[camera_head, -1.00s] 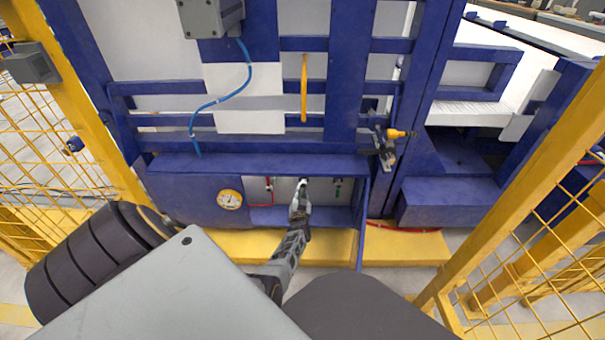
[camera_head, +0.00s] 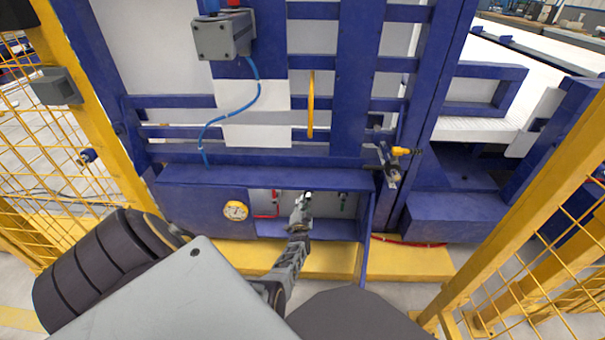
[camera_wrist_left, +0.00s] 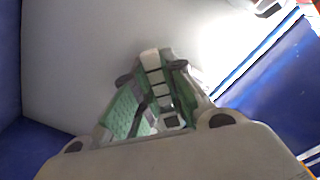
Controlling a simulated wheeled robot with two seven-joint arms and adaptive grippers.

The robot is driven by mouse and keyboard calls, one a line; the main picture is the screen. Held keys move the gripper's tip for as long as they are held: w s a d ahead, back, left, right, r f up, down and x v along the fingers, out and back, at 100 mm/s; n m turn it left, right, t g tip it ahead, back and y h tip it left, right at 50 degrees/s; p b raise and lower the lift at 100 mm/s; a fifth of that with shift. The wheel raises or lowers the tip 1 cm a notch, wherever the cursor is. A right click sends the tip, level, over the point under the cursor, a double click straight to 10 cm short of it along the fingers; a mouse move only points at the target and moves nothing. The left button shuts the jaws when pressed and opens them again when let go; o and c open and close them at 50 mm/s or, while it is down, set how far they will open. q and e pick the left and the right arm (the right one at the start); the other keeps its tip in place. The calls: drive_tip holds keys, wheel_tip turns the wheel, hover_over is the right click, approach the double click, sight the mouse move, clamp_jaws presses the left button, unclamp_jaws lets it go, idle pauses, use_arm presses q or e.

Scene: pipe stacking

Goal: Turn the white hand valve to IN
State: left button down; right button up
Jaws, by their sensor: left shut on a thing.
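The white hand valve (camera_wrist_left: 153,75) is mostly hidden. In the left wrist view, a pale banded piece shows between the green-padded fingers, and I take it for the valve's handle. My left gripper (camera_head: 305,199) reaches into the open recess of the low blue cabinet (camera_head: 205,208) and is shut on that handle; it fills the middle of the left wrist view (camera_wrist_left: 150,95). The IN mark and the handle's exact angle cannot be read. My right gripper is out of view.
A red valve (camera_head: 275,197) is left of my gripper in the recess, and a green one (camera_head: 343,200) is right. A round gauge (camera_head: 236,211) is on the cabinet front. An open door (camera_head: 366,235) bounds the recess at right. Yellow fencing (camera_head: 515,200) stands on both sides.

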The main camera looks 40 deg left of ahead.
use_arm(q)
drive_tip(key=c, duration=1.5)
unclamp_jaws()
drive_tip(key=shift+o, duration=0.2)
drive_tip(key=shift+d+f+n, duration=0.1)
drive_tip(key=shift+n, duration=0.3)
